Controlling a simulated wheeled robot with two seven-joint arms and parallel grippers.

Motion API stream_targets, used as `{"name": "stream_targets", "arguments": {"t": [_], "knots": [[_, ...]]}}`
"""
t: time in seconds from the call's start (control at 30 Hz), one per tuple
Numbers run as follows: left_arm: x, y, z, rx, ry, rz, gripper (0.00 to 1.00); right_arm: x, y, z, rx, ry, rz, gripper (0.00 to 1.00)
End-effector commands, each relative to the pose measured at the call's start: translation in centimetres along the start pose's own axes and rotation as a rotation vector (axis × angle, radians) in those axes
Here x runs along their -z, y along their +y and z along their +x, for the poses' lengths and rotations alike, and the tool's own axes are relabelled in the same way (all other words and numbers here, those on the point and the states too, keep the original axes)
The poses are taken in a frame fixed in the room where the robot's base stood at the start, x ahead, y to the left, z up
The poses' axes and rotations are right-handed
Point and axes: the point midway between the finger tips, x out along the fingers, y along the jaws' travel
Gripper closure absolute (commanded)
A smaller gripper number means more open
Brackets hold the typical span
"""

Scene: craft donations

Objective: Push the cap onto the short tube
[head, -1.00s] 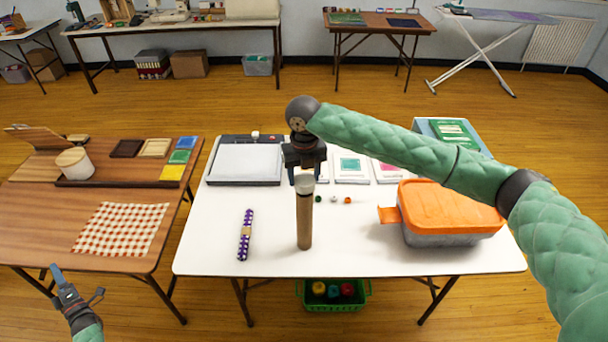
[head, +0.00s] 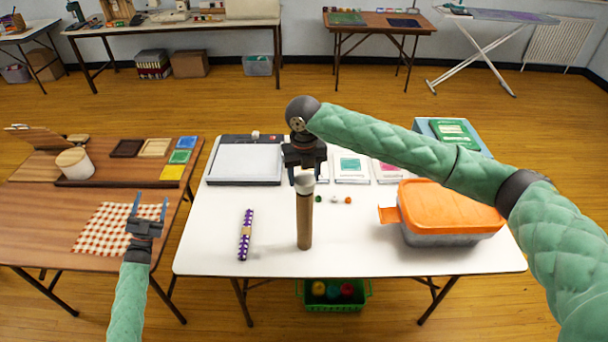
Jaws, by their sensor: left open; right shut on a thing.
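The short tube (head: 304,222) is brown and stands upright on the white table. A pale, rounded cap (head: 304,184) sits at its top end, and I cannot tell how far down it is seated. My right gripper (head: 304,170) points down from above and is shut on the cap, hiding its upper part. My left gripper (head: 149,205) is open and empty, with its fingers pointing away from me, over the brown table near the checkered cloth. It is well to the left of the tube.
On the white table (head: 350,262), a purple patterned strip (head: 245,235) lies left of the tube. An orange-lidded box (head: 450,210) stands to the right, and a paper trimmer (head: 244,163) lies behind. Small coloured beads (head: 333,199) lie near the tube. A red checkered cloth (head: 100,230) lies on the brown table.

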Motion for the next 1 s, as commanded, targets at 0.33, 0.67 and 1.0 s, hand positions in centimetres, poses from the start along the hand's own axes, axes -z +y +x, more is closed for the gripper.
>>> {"name": "stream_targets", "arguments": {"t": [0.33, 0.67, 1.0], "knots": [[3.3, 12.5, 5.4, -0.331, 0.237, 0.531, 0.34, 0.0, 0.0, 0.0, 0.0, 0.0, 0.0, 0.71], [6.6, 24.8, 6.2, -0.561, 0.677, 1.066, 0.34, 0.0, 0.0, 0.0, 0.0, 0.0, 0.0, 0.71], [8.8, 34.8, 2.7, -0.606, 1.306, 1.517, 0.34, 0.0, 0.0, 0.0, 0.0, 0.0, 0.0, 0.71]]}}
